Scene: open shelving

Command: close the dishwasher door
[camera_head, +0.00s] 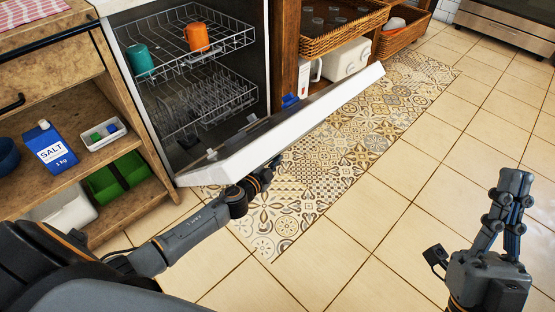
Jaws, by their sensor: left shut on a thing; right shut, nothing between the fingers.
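The dishwasher (262,50) stands at the upper left with its interior showing. Its white door (290,126) is partly open, tilted out over the floor, with its long edge running from lower left to upper right. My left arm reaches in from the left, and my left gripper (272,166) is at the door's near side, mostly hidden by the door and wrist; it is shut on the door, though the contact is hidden. My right gripper (514,184) is shut and empty, pointing up above the floor at the lower right, well away from the door.
The upper rack (168,74) holds a teal cup (140,60) and an orange mug (197,37); a lower rack (212,100) sits below. Wooden shelving with a salt box (50,147) stands left. Baskets (335,35) are behind the door. A patterned rug (330,165) and clear tiles lie right.

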